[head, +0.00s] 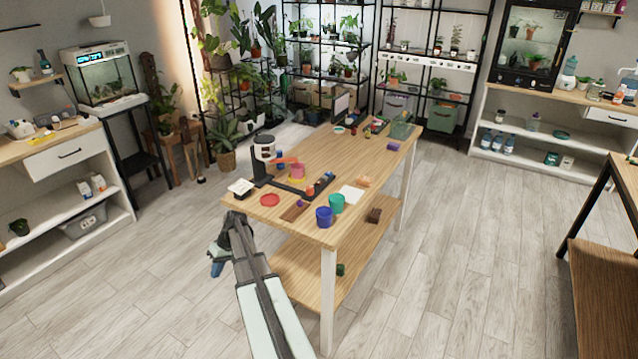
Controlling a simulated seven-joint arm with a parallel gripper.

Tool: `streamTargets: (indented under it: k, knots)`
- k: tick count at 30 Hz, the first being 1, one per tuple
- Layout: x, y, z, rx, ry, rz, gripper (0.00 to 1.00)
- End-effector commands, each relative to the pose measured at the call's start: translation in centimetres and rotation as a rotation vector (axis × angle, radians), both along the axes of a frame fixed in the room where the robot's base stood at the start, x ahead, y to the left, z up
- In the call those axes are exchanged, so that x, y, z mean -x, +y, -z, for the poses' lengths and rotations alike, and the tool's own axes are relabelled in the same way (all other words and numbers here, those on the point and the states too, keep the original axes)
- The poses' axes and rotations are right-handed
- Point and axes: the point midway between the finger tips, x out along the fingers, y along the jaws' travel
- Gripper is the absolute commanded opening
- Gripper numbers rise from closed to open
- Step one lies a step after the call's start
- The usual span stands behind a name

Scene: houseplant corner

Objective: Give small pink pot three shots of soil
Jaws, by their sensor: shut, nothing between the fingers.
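A small pink pot (297,172) stands on the wooden table, beside a black stand with a white-topped container (264,150) that looks like a soil dispenser. An orange-red part (285,160) juts from the stand close to the pot's top. The pot's inside is too small to make out, so I cannot tell whether it holds soil. My gripper (217,266) hangs off the table's near left corner, pointing down, below the tabletop and well apart from the pot. It looks shut and empty.
On the table (335,158) are a red saucer (270,200), a blue pot (324,217), a teal pot (337,203), a white square (351,194) and a green crate (401,130) at the far end. A lower shelf (300,275) lies beneath. The floor around is mostly free.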

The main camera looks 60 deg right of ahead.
Motion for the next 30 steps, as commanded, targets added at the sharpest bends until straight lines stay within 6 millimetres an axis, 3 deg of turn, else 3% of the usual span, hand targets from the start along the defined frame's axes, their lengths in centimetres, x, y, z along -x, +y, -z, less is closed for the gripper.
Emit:
streamTargets:
  k: [3, 16, 23, 30]
  knots:
    - [-1.1, -4.0, -3.1, 0.002, -0.057, 0.017, 0.00]
    - [-1.6, -15.8, -13.5, 0.027, -0.228, 0.065, 0.00]
    - [-0.3, -22.2, -18.5, 0.051, -0.303, 0.110, 0.00]
    - [2.8, -29.5, -23.2, 0.081, -0.369, 0.198, 0.00]
